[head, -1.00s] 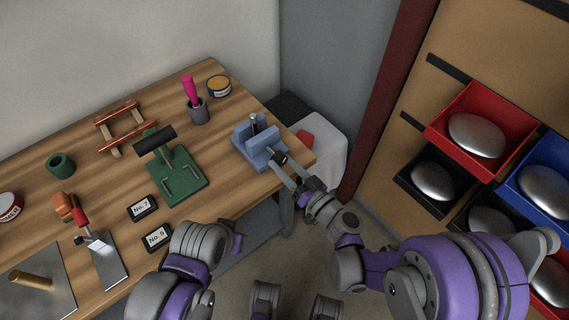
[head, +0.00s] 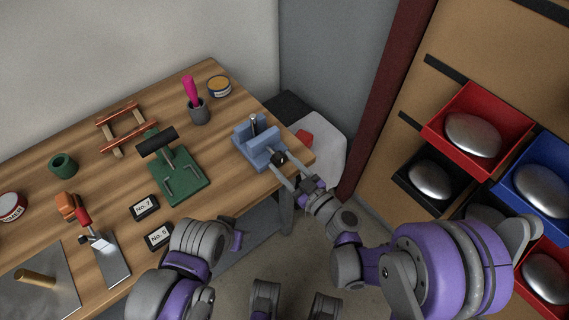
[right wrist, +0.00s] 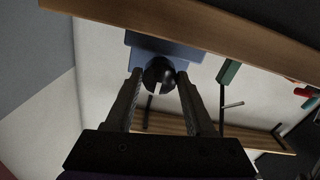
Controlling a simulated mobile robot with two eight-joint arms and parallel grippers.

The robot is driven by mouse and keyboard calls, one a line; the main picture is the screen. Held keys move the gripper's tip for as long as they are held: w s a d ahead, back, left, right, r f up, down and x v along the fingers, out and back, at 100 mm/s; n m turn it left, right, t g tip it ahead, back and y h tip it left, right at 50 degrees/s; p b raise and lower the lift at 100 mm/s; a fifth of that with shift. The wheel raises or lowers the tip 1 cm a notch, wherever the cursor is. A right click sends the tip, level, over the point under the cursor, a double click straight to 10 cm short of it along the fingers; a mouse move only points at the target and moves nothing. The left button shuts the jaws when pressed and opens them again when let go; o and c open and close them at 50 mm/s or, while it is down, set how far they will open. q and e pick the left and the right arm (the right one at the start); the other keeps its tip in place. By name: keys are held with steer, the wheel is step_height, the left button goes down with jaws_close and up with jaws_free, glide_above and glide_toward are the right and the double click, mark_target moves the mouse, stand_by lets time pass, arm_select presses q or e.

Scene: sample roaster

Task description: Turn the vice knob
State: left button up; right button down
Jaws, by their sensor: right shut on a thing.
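The blue vice (head: 252,150) stands at the right corner of the wooden workbench. Its black round knob (head: 279,158) sticks out from the side facing me. The knob also shows in the right wrist view (right wrist: 157,76), with a pale slot-like gap in its face. My right gripper (head: 284,166) is shut on the knob, one finger on each side of it; the fingertips (right wrist: 160,76) show on either side in the wrist view. My left arm shows at the bottom of the head view, but its gripper fingers are not visible.
A green press (head: 180,178) stands left of the vice. At right, a board holds red (head: 484,103), blue and black bins. The floor below the bench corner is open.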

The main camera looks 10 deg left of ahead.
stand_by(0.3)
steer(key=shift+c, duration=1.3)
jaws_free()
steer(key=v, duration=1.1)
steer(key=shift+a, duration=0.1)
